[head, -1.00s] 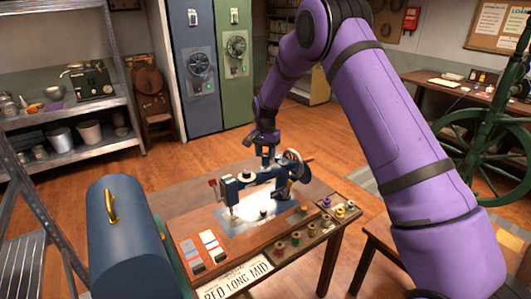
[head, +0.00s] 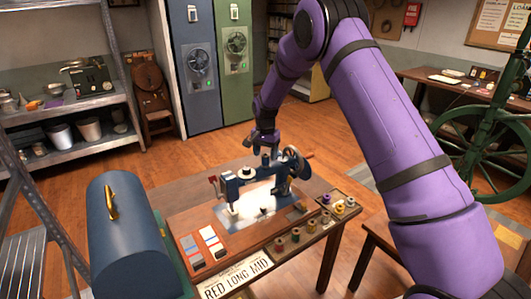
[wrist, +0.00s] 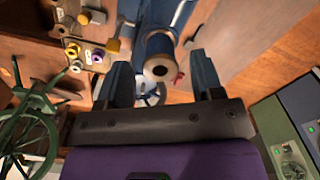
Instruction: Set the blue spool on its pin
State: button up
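The blue spool (head: 265,159) stands upright on top of the blue sewing machine (head: 248,183), below my gripper (head: 263,145). In the wrist view the spool (wrist: 158,48) shows its tan end with a dark hole, between and beyond my two fingers. There are gaps on both sides of it, and my gripper is open and empty. The pin itself is hidden, so I cannot see how fully the spool sits around it.
A tray (head: 352,207) with several coloured spools lies at the table's right edge. Colour cards (head: 212,238) and a sign (head: 236,280) are at the front. A domed blue case (head: 128,235) stands at left. The handwheel (head: 296,162) is close to my gripper.

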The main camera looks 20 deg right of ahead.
jog(key=shift+o, duration=0.4)
jog(key=shift+r, duration=0.1)
notch_tip(320, 180, up, 11)
dwell(0.3)
